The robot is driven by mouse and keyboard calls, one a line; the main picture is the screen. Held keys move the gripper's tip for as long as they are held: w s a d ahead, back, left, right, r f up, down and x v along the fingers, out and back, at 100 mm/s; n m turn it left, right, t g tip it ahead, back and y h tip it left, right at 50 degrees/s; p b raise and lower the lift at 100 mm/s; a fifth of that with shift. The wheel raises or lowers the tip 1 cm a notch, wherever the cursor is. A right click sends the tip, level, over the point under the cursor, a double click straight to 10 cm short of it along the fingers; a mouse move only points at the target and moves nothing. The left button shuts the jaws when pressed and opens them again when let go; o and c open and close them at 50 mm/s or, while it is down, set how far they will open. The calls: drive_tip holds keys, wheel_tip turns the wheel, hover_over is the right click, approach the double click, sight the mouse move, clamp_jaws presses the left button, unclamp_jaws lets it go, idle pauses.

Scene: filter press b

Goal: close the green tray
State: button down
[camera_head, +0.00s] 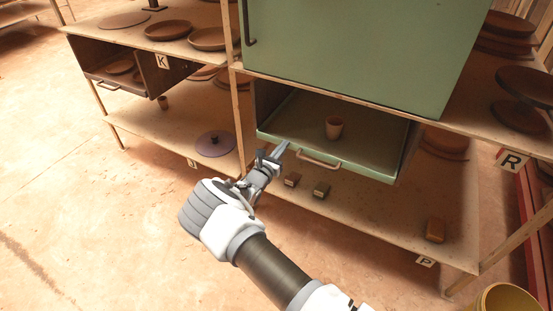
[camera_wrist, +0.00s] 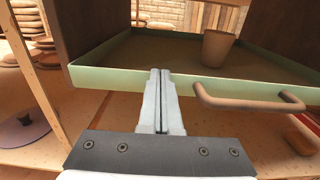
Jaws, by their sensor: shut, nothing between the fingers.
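The green tray (camera_head: 387,168) is pulled out from under a green cabinet, its front edge towards me. It has a tan bar handle (camera_head: 318,160) on its front, and a small clay cup (camera_head: 334,129) stands upright inside it. In the wrist view the tray's green front rim (camera_wrist: 115,80), the handle (camera_wrist: 245,101) and the cup (camera_wrist: 217,48) show. My gripper (camera_head: 282,147) is shut and empty. Its fingertips are at the tray's front edge, left of the handle; I cannot tell whether they touch it.
The green cabinet (camera_head: 360,50) is right above the tray. Small blocks (camera_head: 321,189) lie on the shelf below. A purple lid (camera_head: 215,143) lies on the lower left shelf, and a wooden post (camera_head: 238,110) stands left of the tray. The floor at left is clear.

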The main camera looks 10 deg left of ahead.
drive_tip(key=shift+w+d+r, duration=0.2)
drive_tip(key=shift+w, duration=0.35)
